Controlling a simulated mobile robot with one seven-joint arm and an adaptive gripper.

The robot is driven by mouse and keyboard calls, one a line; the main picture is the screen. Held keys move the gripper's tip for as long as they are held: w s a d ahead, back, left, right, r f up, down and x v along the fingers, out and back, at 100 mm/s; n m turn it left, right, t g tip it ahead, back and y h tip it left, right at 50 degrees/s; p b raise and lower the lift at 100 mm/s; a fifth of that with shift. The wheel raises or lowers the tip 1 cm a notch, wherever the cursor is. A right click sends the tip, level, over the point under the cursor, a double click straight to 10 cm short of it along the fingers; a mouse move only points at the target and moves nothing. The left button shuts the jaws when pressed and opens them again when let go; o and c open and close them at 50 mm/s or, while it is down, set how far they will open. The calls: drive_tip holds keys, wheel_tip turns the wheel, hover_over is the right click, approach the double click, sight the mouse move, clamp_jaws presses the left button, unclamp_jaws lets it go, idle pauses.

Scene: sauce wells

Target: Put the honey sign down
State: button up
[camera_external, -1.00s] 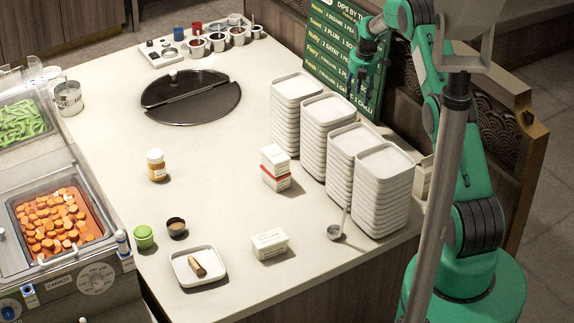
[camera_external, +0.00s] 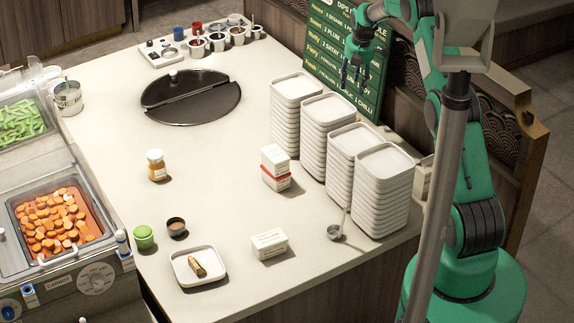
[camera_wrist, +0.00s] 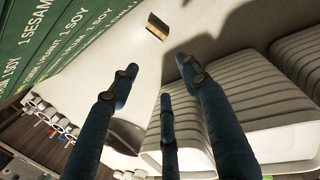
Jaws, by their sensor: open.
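My gripper (camera_external: 355,78) is open, beside the green menu board (camera_external: 338,45) and above the far stacks of plates. Its dark fingers (camera_wrist: 155,85) show apart and empty in the wrist view. A small brown and dark block (camera_wrist: 158,26) lies on the pale counter beyond the fingers in that view. I cannot read it, so I cannot tell if it is the honey sign. No sign marked honey is readable in the outside view. A small amber jar with a white lid (camera_external: 156,166) stands on the counter.
Stacks of white plates (camera_external: 384,190) line the counter's right side. Small labelled boxes (camera_external: 275,167) and a white box (camera_external: 269,243) stand in front. A square plate (camera_external: 183,271) holds a brown piece. The round dark lid (camera_external: 190,98) and sauce wells (camera_external: 217,42) are farther back.

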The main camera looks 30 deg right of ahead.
drive_tip(key=s+a+r+m+t, duration=0.1)
drive_tip(key=s+a+r+m, duration=0.2)
drive_tip(key=s+a+r, duration=0.5)
drive_tip(key=s+a+r+m, duration=0.35)
drive_tip(key=s+r, duration=0.35)
drive_tip(key=r, duration=0.4)
drive_tip(key=s+a+r+m+t, duration=0.1)
drive_tip(key=s+a+r+m, duration=0.2)
drive_tip(key=s+a+r, duration=0.5)
drive_tip(key=s+a+r+m, duration=0.1)
drive_tip(key=s+a+m, duration=0.2)
drive_tip(key=s, duration=0.8)
drive_tip(key=s+a+r+m, duration=0.1)
drive_tip(key=s+a+m, duration=0.2)
drive_tip(key=s, duration=0.8)
drive_tip(key=s+a+r+m+t, duration=0.1)
drive_tip(key=s+a+m, duration=0.2)
drive_tip(key=s, duration=0.9)
drive_tip(key=shift+a+m, duration=0.25)
drive_tip(key=shift+m, duration=0.6)
drive_tip(key=shift+f, duration=0.1)
wheel_tip(320, 180, down, 4)
drive_tip(key=b, duration=0.4)
drive_tip(key=shift+f, duration=0.15)
